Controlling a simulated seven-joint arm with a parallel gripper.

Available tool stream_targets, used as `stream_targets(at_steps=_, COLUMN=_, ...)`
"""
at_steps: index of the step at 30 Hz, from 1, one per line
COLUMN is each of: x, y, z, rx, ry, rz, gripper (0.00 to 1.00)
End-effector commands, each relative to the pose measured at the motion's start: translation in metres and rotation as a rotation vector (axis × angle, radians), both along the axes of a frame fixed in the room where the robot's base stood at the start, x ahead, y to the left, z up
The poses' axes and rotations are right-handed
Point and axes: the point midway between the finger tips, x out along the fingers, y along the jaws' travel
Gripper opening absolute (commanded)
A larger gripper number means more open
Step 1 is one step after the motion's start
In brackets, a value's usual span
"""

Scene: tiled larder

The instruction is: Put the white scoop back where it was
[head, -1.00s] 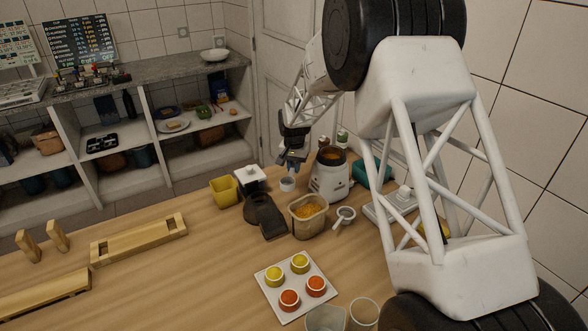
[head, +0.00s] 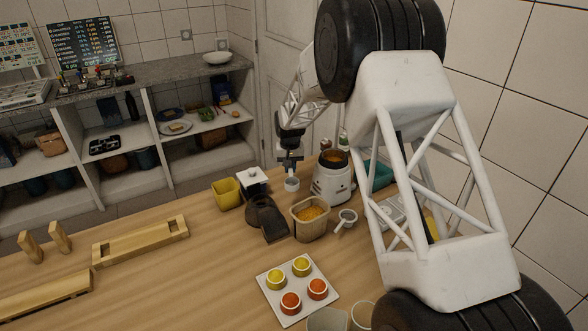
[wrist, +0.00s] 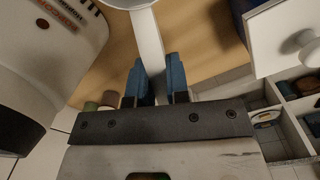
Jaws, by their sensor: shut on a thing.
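My gripper (head: 291,162) is shut on the handle of the white scoop (head: 292,184). In the wrist view the pale handle (wrist: 148,42) runs up between the two blue fingers (wrist: 155,84), and the bowl is cut off at the top edge. In the head view the scoop's bowl hangs below the fingers, left of the blender and behind the tub of orange grains (head: 311,215). I cannot tell whether the bowl touches the table. Another small white handled cup (head: 346,219) lies right of the tub.
A white-lidded dark box (head: 253,177), yellow tub (head: 227,194) and black stand (head: 266,217) are to the left. A white tray (head: 296,318) with yellow and red cups is in front.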

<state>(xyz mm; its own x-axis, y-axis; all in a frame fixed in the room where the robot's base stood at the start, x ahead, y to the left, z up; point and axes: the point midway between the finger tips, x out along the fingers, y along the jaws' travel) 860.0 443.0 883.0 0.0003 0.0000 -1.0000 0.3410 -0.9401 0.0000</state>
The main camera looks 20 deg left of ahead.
Motion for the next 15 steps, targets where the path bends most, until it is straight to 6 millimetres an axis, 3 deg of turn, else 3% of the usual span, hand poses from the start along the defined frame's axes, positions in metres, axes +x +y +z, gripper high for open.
stream_targets(at_steps=9, x=0.016, y=0.024, z=-0.008, rx=0.000, ry=0.001, rz=0.309, gripper=0.00)
stream_targets(at_steps=15, x=0.021, y=0.032, z=-0.010, rx=0.000, ry=0.000, rz=0.414, gripper=0.00)
